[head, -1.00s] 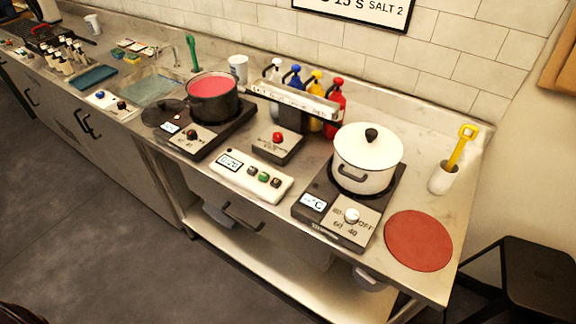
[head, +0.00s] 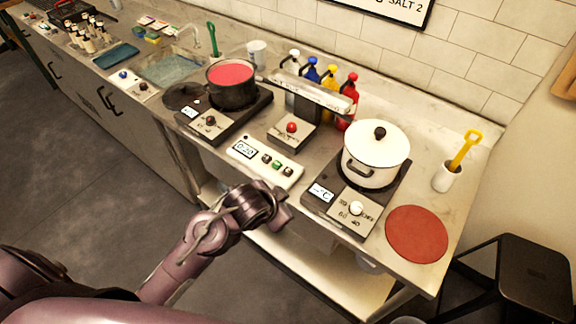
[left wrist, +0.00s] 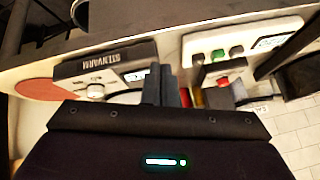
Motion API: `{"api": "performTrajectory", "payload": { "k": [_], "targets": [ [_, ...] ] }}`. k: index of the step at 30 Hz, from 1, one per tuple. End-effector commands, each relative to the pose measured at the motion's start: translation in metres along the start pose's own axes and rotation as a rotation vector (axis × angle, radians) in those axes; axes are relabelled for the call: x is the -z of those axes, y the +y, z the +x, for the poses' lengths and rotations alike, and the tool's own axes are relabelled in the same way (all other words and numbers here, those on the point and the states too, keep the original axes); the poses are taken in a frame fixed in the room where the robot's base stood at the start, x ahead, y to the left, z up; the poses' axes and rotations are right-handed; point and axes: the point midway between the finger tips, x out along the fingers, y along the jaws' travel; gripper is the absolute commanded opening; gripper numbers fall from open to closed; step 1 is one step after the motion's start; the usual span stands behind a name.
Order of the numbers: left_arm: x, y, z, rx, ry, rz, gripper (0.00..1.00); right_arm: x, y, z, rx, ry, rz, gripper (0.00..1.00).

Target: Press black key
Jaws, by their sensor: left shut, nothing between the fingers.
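The white timer box (head: 250,163) with a lit display stands at the counter's front edge, between the two hot plates. On its top a green key (head: 277,164) sits between two dark keys, one on the left (head: 266,157) and one on the right (head: 288,171); I cannot tell which is truly black. The left wrist view shows the timer box (left wrist: 284,27) and its green key (left wrist: 218,54). My left gripper (head: 284,207) is in front of the counter edge, apart from the keys. Its fingers (left wrist: 162,72) are together and empty. My right gripper is out of view.
A white lidded pot (head: 372,158) stands on the right hot plate (head: 330,208); a dark pot (head: 231,92) with red contents stands on the left one. A red button box (head: 291,130) is behind the timer. A red disc (head: 416,234) lies at right.

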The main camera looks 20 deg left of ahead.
Motion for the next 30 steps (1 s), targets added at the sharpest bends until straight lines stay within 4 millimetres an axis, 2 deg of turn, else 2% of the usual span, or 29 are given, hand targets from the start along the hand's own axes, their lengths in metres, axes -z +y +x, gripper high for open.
{"api": "performTrajectory", "payload": {
  "k": [1, 3, 6, 9, 15, 21, 25, 30],
  "targets": [
    [0.028, -0.008, -0.002, 0.013, 0.067, 0.094, 0.00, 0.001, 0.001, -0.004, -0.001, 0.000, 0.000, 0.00],
    [0.057, -0.011, 0.004, 0.011, 0.152, 0.225, 0.00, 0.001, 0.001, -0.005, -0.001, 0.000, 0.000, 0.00],
    [0.086, -0.017, 0.015, -0.006, 0.244, 0.396, 0.00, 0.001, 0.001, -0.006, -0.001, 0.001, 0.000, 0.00],
    [0.104, -0.028, 0.029, -0.038, 0.309, 0.542, 0.00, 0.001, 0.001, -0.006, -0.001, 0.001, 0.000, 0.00],
    [0.113, -0.070, 0.046, -0.126, 0.356, 0.741, 0.00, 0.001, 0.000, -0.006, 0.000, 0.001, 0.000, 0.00],
    [0.109, -0.108, 0.046, -0.197, 0.358, 0.807, 0.00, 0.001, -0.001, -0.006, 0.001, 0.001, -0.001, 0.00],
    [0.107, -0.117, 0.044, -0.218, 0.359, 0.818, 0.00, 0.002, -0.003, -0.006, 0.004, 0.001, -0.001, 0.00],
    [0.106, -0.119, 0.044, -0.224, 0.358, 0.819, 0.00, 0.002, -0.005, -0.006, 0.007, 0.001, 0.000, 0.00]
  ]
}}
